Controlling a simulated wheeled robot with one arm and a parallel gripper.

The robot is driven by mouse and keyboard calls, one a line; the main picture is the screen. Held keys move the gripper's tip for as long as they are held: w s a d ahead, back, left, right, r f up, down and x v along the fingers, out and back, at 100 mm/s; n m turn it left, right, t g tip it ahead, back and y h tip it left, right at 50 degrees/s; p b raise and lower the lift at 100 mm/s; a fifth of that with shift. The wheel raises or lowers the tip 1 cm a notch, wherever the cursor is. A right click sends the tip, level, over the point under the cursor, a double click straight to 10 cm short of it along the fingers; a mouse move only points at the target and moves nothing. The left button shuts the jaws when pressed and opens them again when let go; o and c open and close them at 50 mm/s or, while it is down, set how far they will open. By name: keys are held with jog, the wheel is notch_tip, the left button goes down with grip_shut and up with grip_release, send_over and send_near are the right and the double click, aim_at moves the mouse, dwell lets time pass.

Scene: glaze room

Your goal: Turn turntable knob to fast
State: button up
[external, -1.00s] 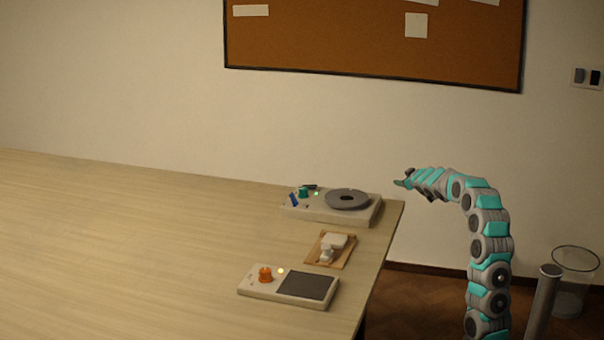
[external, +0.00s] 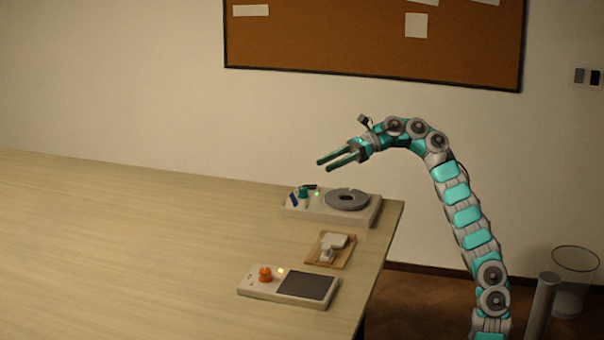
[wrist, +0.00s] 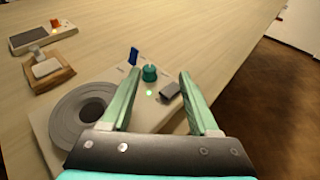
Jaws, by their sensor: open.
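The turntable unit (external: 327,214) is a pale box near the table's far right corner. A grey round platter (external: 347,199) sits on its right part. A teal knob (external: 303,193) stands at its left end, beside a blue lever and a lit green light (external: 317,194). In the wrist view the teal knob (wrist: 149,73) shows beyond and between my fingertips, with the green light (wrist: 149,93) just nearer. My gripper (external: 335,164) is open and empty, above the unit and apart from it. It also shows in the wrist view (wrist: 158,75). The knob's setting is too small to read.
A second unit with an orange knob (external: 265,274) and dark pad (external: 306,286) sits near the front. A wooden board with a white object (external: 333,243) lies between the units. A dark grey block (wrist: 171,91) sits near the knob. The table's left is clear.

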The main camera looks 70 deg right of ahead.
aim_at(309, 195)
jog(key=shift+s+a+f+n+g, duration=0.25)
jog(key=shift+a+f+g, duration=0.1)
jog(key=shift+f, duration=0.3)
jog(key=shift+s+a+f+n+g, duration=0.15)
jog(key=shift+a+f+n+g, duration=0.15)
jog(key=shift+f, duration=0.3)
jog(key=x, duration=0.7)
jog(key=shift+w+a+b, duration=0.25)
jog(key=shift+w+b, duration=0.05)
grip_shut()
